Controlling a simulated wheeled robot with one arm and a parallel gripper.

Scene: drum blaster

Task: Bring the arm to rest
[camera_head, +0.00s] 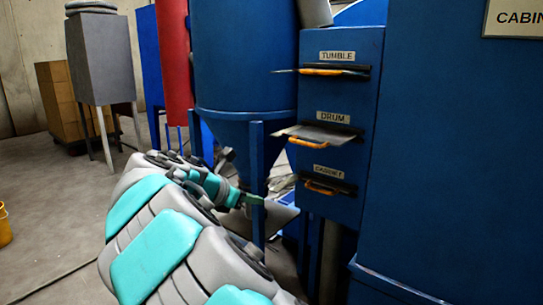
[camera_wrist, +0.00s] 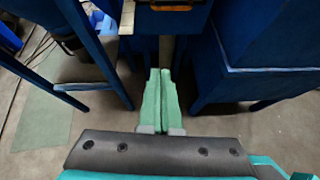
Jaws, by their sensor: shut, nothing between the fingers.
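My arm reaches forward from the bottom of the head view, with teal and grey links. My gripper (camera_head: 256,200) is low in front of the blue machine, near a leg under the hopper. In the wrist view its two green fingers (camera_wrist: 160,76) lie together, shut and empty. They point toward the gap below a blue panel. Whether the fingertips touch anything cannot be told.
A blue panel (camera_head: 340,92) carries slots labelled TUMBLE, DRUM and CABINET with orange handles. A plate (camera_head: 318,135) sticks out of the DRUM slot. A blue cabinet (camera_head: 460,150) stands right. Open floor (camera_head: 50,200) lies left, with a yellow bucket (camera_head: 5,228).

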